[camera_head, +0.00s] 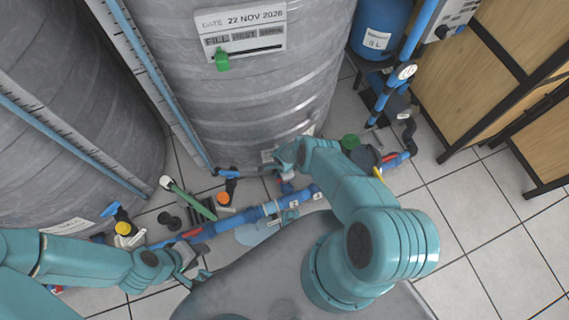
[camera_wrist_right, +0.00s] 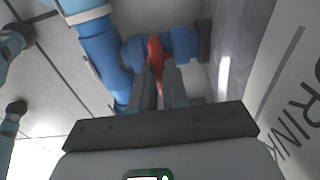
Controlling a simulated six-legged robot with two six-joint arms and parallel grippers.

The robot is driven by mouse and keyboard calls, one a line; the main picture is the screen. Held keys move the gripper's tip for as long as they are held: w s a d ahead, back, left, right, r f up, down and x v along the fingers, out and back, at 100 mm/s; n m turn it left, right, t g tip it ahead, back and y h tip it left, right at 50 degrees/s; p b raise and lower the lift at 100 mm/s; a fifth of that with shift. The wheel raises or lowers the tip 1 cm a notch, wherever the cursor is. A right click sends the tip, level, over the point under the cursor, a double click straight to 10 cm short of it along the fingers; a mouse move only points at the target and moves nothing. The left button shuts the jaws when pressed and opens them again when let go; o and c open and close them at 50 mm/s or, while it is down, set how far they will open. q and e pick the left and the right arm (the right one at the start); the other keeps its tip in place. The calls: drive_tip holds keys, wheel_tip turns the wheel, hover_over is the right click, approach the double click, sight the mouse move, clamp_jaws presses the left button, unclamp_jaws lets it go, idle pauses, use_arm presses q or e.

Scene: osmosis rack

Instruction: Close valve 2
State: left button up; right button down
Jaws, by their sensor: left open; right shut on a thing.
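A blue valve (camera_wrist_right: 178,44) with a red handle (camera_wrist_right: 155,52) is close ahead in the right wrist view. My right gripper (camera_wrist_right: 162,76) is shut on the red handle, one finger on each side of it. In the head view, my right gripper (camera_head: 284,160) reaches down at the foot of the middle tank, and its arm hides most of this valve. I cannot read a number on the valve. My left gripper (camera_head: 194,274) is open and empty at the lower left, short of the blue floor pipe (camera_head: 235,219).
The large grey tank (camera_head: 240,100) stands right behind the valve, and another grey tank (camera_head: 60,130) is at the left. Several fittings and a green-handled tool (camera_head: 190,200) lie near the pipe. Tiled floor (camera_head: 470,220) is clear at the right.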

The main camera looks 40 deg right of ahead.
drive_tip(key=shift+d, duration=0.1)
drive_tip(key=c, duration=1.1)
unclamp_jaws()
drive_tip(key=shift+c, duration=0.2)
wheel_tip(320, 180, up, 16)
drive_tip(key=p, duration=1.3)
drive_tip(key=shift+r, duration=0.2)
